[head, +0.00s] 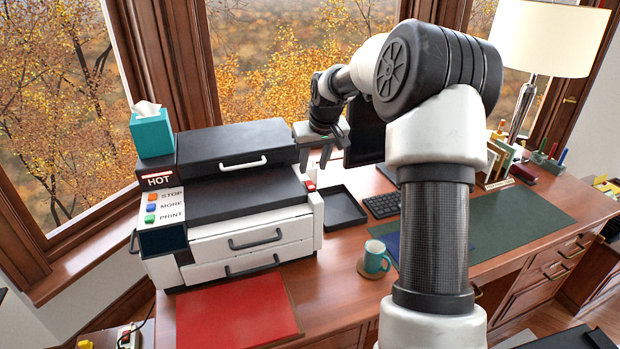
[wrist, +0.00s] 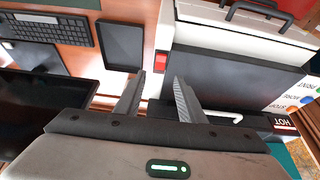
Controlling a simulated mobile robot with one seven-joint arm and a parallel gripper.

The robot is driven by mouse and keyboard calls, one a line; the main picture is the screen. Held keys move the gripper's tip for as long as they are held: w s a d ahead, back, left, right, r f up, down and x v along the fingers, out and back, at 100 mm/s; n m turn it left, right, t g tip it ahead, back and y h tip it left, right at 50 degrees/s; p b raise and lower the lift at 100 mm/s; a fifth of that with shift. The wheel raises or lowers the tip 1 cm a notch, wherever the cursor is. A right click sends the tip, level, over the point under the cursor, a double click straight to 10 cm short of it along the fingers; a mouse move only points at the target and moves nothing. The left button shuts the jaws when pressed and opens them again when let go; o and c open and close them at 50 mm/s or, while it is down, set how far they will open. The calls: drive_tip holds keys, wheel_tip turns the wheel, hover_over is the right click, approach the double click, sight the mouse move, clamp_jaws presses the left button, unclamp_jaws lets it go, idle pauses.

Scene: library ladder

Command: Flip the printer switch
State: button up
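The printer (head: 250,185) is a black and white machine on the desk at the left of the head view. Its front panel has STOP, MORE and PRINT buttons (head: 150,207). A small red switch (head: 310,186) sits on a white part at its right side. In the wrist view the red switch (wrist: 162,62) shows just beyond my fingertips, between their lines. My gripper (head: 315,166) points down, above the switch. In the wrist view my gripper (wrist: 158,80) is open, with nothing between its fingers. I see no contact with the switch.
A black tray (head: 341,207), a keyboard (head: 383,204) and a dark monitor (head: 364,140) stand right of the printer. A teal mug (head: 376,257) and a red folder (head: 237,314) are nearer the front. A teal tissue box (head: 152,132) stands on the printer.

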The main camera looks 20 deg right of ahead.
sight(309, 183)
drive_tip(key=x, duration=0.7)
drive_tip(key=shift+f, duration=0.1)
